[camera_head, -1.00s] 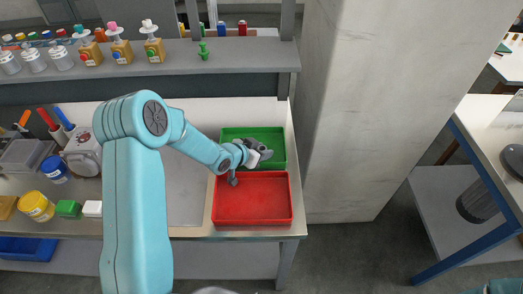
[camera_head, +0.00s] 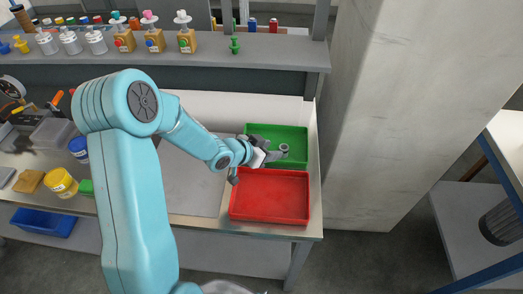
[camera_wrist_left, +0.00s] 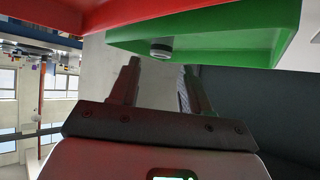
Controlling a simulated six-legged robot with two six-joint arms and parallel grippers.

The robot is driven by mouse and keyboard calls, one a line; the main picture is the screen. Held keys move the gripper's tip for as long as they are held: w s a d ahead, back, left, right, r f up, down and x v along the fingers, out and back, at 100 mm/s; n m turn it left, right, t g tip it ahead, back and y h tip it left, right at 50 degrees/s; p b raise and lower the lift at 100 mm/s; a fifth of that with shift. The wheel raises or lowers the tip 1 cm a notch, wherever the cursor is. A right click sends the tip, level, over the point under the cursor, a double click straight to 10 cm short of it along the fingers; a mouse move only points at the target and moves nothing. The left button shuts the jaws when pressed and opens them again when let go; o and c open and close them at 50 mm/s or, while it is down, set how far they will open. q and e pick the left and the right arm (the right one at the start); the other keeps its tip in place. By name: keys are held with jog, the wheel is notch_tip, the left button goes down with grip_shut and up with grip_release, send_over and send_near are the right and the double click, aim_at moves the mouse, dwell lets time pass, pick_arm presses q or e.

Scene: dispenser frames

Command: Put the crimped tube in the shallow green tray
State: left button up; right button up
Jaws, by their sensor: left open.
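The shallow green tray (camera_head: 296,134) stands at the right end of the bench, behind the red tray. A small grey-and-white round piece (camera_head: 284,147), which looks like the end of the crimped tube, is inside the green tray. It also shows against the green in the left wrist view (camera_wrist_left: 161,49); its crimp cannot be made out. My left gripper (camera_head: 273,150) is over the left front part of the green tray. In the left wrist view its two fingers (camera_wrist_left: 161,68) are apart with nothing between them, and the piece is beyond the tips. My right gripper is out of view.
The red tray (camera_head: 270,215) is empty, directly in front of the green one. A shelf (camera_head: 270,54) with dispenser bottles (camera_head: 186,42) and a green peg (camera_head: 234,45) runs behind. A concrete pillar (camera_head: 395,110) stands close on the right. Jars and boxes crowd the bench's left.

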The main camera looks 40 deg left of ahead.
pick_arm(q)
jog(key=v, duration=0.4)
jog(key=shift+s+r, duration=0.15)
jog(key=shift+s, duration=0.1)
dwell(0.3)
